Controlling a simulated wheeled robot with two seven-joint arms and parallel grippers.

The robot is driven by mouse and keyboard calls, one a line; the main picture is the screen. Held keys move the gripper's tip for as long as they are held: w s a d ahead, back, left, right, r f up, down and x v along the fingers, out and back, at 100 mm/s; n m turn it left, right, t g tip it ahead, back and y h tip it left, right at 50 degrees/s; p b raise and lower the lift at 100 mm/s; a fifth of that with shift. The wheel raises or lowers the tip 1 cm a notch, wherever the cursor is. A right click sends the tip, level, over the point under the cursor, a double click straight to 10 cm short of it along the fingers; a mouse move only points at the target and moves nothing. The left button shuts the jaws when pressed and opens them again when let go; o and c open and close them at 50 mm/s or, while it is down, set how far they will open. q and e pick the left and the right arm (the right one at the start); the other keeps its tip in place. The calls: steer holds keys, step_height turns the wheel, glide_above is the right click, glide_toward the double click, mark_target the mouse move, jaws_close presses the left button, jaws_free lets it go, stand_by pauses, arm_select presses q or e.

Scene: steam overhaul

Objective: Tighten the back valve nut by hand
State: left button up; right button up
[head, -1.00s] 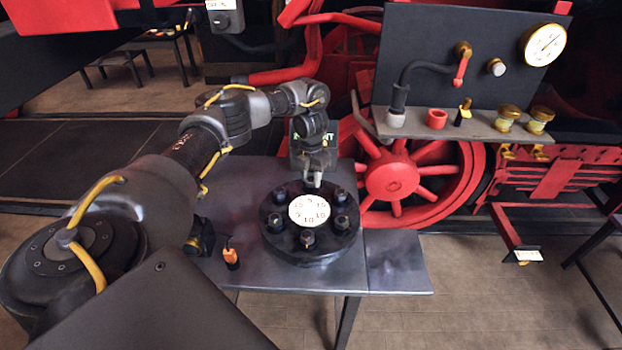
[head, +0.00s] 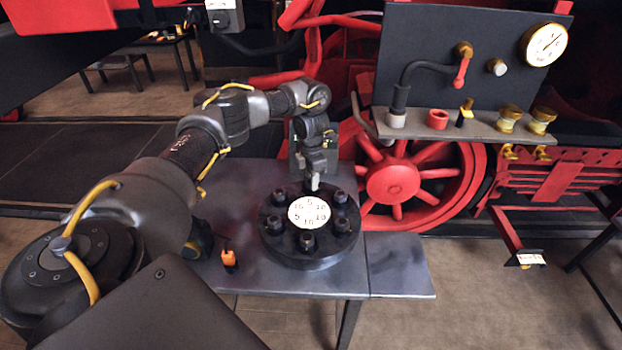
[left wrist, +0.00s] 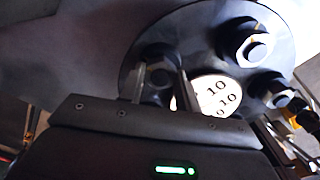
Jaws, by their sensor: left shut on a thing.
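A round black valve cover (head: 312,262) lies on the metal table, with a ring of dark hex nuts around a white number plate (head: 309,212). My left gripper (head: 313,187) points down at the cover's back edge and is shut on the back nut, which it mostly hides in the head view. In the left wrist view the two fingers (left wrist: 162,88) stand on either side of the back nut (left wrist: 159,73), and the cover (left wrist: 207,38) and number plate (left wrist: 217,97) show beyond. The right gripper is not in view.
The metal table (head: 235,185) has free room left of the cover. A small orange-and-black item (head: 229,259) stands at its front left.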

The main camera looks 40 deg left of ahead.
arm_select(q)
steer(key=shift+w+r, duration=0.1)
steer(key=shift+r, duration=0.05)
steer(key=o, duration=1)
step_height(320, 180, up, 11)
steer(key=shift+f+p, duration=0.15)
steer(key=shift+p, duration=0.3)
